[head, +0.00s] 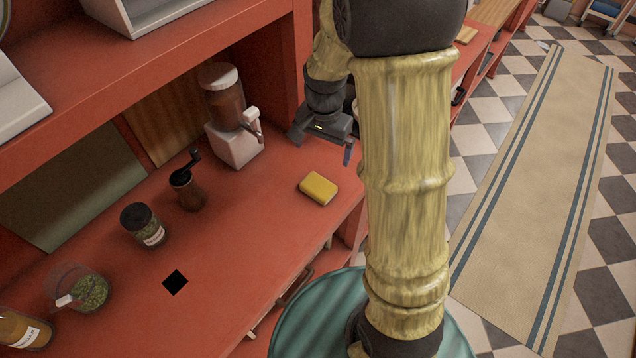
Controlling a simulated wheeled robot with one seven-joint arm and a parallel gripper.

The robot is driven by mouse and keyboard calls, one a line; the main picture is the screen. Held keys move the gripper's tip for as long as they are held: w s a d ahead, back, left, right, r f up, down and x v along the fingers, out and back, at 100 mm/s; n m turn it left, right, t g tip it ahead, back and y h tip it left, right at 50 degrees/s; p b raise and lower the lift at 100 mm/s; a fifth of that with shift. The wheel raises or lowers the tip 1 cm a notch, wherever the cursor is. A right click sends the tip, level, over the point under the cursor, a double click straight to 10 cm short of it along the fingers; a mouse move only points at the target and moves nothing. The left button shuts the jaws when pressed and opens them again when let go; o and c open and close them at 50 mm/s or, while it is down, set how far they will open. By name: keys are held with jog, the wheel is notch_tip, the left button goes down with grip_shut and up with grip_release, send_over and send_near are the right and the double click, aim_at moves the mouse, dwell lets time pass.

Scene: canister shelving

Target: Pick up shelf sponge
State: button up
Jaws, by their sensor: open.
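The sponge (319,188) is a small yellow block with a darker brownish edge. It lies flat on the red counter (235,235), close to the counter's front edge, in the head view. My gripper (322,150) is above and behind the sponge in the picture, apart from it. Its dark fingers are spread, and nothing shows between them. My arm covers part of the area to the right of the gripper.
A white dispenser with a brown container (232,120) stands behind the sponge. A pepper mill (187,187), a spice jar (143,226) and a glass jar of herbs (85,290) stand to the left. A red shelf (170,75) overhangs the back. The counter around the sponge is clear.

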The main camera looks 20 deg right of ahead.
jog(key=w+m, duration=0.2)
jog(key=w, duration=0.1)
jog(key=shift+f+g, duration=0.1)
jog(key=shift+g, duration=0.2)
jog(key=shift+s, duration=0.1)
jog(key=p, duration=0.3)
send_over(319, 184)
notch_tip(319, 184, down, 12)
jog(key=shift+f, duration=0.15)
